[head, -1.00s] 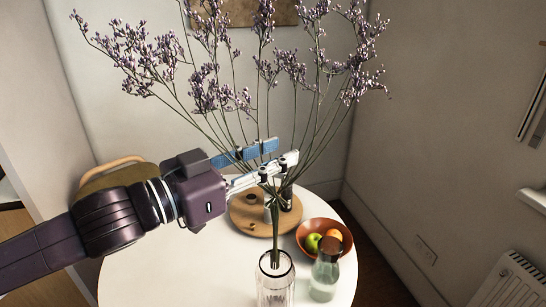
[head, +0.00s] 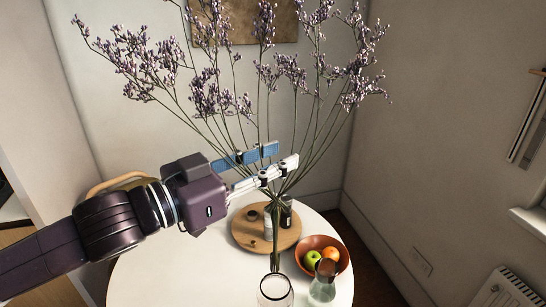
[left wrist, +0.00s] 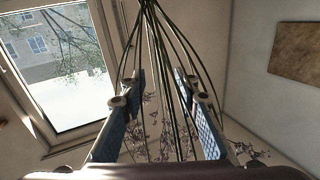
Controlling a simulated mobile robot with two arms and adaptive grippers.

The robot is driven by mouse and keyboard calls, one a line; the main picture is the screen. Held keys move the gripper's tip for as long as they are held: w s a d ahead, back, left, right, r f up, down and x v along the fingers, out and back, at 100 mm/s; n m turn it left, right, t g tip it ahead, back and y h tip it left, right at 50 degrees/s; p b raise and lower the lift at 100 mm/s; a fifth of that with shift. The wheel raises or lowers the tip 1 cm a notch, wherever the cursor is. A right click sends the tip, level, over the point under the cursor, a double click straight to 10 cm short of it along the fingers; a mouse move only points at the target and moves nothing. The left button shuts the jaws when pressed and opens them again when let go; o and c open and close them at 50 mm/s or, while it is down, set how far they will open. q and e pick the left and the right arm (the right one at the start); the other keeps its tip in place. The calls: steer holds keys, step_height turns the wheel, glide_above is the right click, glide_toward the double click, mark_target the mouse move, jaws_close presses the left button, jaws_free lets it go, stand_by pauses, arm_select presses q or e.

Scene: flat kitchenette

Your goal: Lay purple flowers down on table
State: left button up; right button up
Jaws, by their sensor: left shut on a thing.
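The purple flowers (head: 215,95) are a tall, spread bunch of thin green stems with small purple blooms. They stand upright, and their bundled stems point down at the glass vase (head: 275,292) at the bottom edge of the head view. The stem ends are at the vase's rim; I cannot tell if they are inside it. My left gripper (head: 285,156) is shut on the stems above their gathered part. In the left wrist view, stems run between the fingers (left wrist: 158,74). The white round table (head: 175,270) is below. My right gripper is not in view.
A wooden board (head: 245,240) with small containers stands at the table's back. An orange-brown bowl (head: 342,262) of fruit and a glass carafe (head: 322,285) are right of the vase. The table's left side looks clear. A chair (head: 118,182) stands behind my arm.

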mark_target(273, 127)
arm_select(q)
steer(key=shift+r+p, duration=2.6)
steer(key=shift+r, duration=0.35)
step_height(273, 127, up, 3)
steer(key=shift+f+p, duration=0.15)
steer(key=shift+p, duration=0.9)
step_height(273, 127, up, 8)
